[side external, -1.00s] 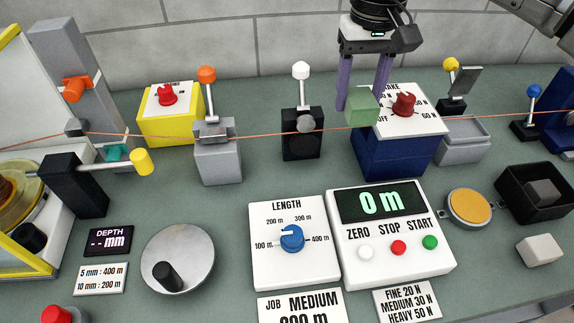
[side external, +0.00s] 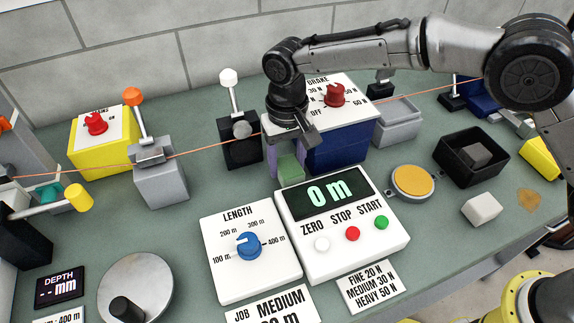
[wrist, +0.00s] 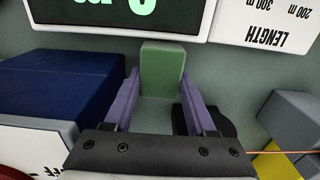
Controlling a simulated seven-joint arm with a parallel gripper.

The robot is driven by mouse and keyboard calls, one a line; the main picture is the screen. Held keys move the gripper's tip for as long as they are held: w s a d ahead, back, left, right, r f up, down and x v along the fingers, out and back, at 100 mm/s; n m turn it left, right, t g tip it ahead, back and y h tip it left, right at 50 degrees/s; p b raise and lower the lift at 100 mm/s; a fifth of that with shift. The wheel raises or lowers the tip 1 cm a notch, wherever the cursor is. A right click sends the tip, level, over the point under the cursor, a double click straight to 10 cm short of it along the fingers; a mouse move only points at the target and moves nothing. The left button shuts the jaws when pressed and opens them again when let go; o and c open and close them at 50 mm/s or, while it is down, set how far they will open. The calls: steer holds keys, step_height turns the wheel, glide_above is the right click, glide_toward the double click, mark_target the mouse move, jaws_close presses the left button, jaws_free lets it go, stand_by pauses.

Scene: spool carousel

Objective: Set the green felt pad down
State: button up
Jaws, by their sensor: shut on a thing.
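The green felt pad (side external: 291,170) is a small green block behind the 0 m display panel (side external: 324,193) and left of the blue brake box (side external: 343,151). My gripper (side external: 287,168) points down with its purple fingers on either side of the pad, shut on it. The wrist view shows the pad (wrist: 162,68) between the fingertips (wrist: 160,88), its far end close to the display panel's edge. The pad is low over the green bench top; I cannot tell whether its underside touches. My wrist partly hides the brake box.
A black lever block (side external: 242,152) stands just left of my gripper. An orange line (side external: 205,150) runs across the bench behind the pad. A black bin (side external: 482,157) and a white block (side external: 482,209) are at the right.

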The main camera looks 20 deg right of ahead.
mark_target(288, 161)
steer(key=shift+f, duration=0.8)
steer(key=shift+f, duration=0.1)
steer(key=o, duration=0.9)
step_height(288, 161, up, 12)
steer(key=shift+r, duration=0.2)
